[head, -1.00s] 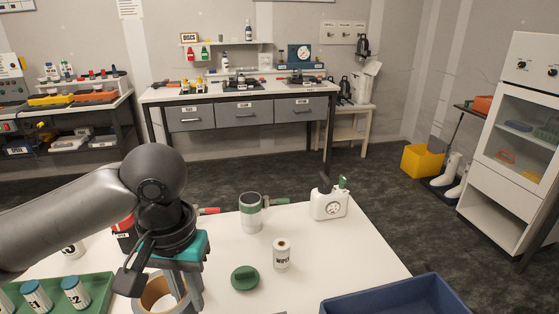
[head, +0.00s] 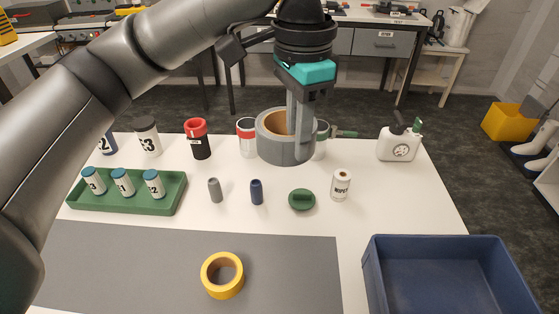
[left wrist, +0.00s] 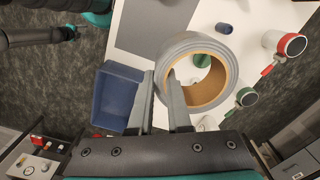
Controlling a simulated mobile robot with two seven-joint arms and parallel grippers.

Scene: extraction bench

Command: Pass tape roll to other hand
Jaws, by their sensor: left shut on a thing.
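The grey tape roll (head: 285,137) with a brown core is in my left gripper (head: 300,150), held up in the air over the far part of the white table. In the left wrist view the two fingers of my left gripper (left wrist: 163,110) are at the near side of the roll (left wrist: 200,70), with its wall between them. A yellow tape roll (head: 222,275) lies flat on the grey mat.
A blue bin (head: 455,240) stands at the right front. A green tray (head: 130,205) holds labelled bottles. Cups, a white jug (head: 398,143), a small WIPES roll (head: 340,186) and a green lid (head: 302,200) stand around. The grey mat (head: 120,265) is mostly clear.

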